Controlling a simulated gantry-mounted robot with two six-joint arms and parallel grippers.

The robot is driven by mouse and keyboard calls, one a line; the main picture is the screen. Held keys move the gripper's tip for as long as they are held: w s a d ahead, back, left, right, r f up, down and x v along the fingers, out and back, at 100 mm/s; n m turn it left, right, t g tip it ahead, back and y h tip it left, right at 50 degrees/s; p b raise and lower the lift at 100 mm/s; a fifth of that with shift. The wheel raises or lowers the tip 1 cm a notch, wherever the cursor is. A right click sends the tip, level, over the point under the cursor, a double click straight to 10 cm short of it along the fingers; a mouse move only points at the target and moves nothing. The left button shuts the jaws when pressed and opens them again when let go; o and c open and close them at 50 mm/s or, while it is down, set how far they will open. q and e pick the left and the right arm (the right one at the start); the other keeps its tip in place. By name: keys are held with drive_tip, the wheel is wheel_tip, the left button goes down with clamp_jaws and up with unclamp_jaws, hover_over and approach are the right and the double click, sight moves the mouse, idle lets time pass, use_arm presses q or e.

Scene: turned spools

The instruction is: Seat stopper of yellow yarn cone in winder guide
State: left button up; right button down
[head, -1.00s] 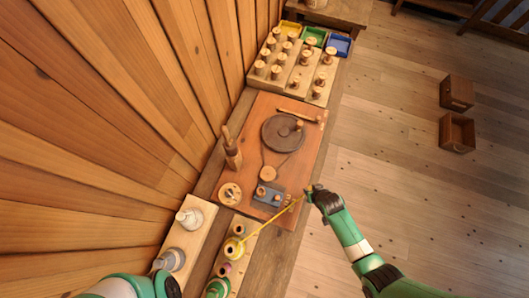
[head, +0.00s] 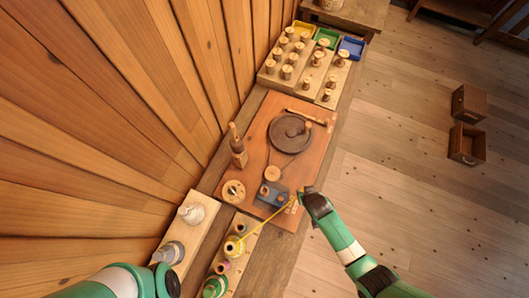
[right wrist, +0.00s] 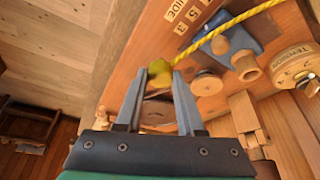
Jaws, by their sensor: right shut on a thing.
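The yellow yarn cone (head: 233,247) stands in the cone rack at the lower middle of the head view. Its yellow yarn (head: 267,222) runs taut up and right to my right gripper (head: 302,194). In the right wrist view my right gripper (right wrist: 158,82) is shut on a small rounded yellow-green stopper (right wrist: 160,70) at its fingertips. The gripper is beside the right edge of the winder board, close to the blue guide block (head: 272,194). The block also shows in the right wrist view (right wrist: 228,32), with yarn crossing near it. The stopper is apart from the block. My left gripper is out of view.
The board carries a dark round disc (head: 290,133), a small wooden pulley (head: 272,173), a tension dial (head: 233,191) and an upright wooden post (head: 238,155). Spools on pegs (head: 300,62) stand behind. Open floor (head: 400,190) lies to the right.

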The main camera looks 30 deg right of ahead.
drive_tip(key=shift+w+a+b, duration=0.3)
drive_tip(key=shift+w+a, duration=1.05)
drive_tip(key=shift+a, duration=0.85)
drive_tip(key=shift+w+a+b, duration=0.35)
drive_tip(key=shift+w+a, duration=1)
drive_tip(key=shift+a, duration=0.85)
drive_tip(key=shift+w+a+b, duration=0.3)
drive_tip(key=shift+w+a, duration=1.05)
drive_tip(key=shift+a, duration=0.85)
drive_tip(key=shift+f, duration=0.1)
drive_tip(key=shift+f+b, duration=1.05)
drive_tip(key=shift+b, duration=0.1)
drive_tip(key=shift+c, duration=0.2)
unclamp_jaws()
drive_tip(key=shift+r, duration=0.1)
drive_tip(key=shift+r, duration=0.1)
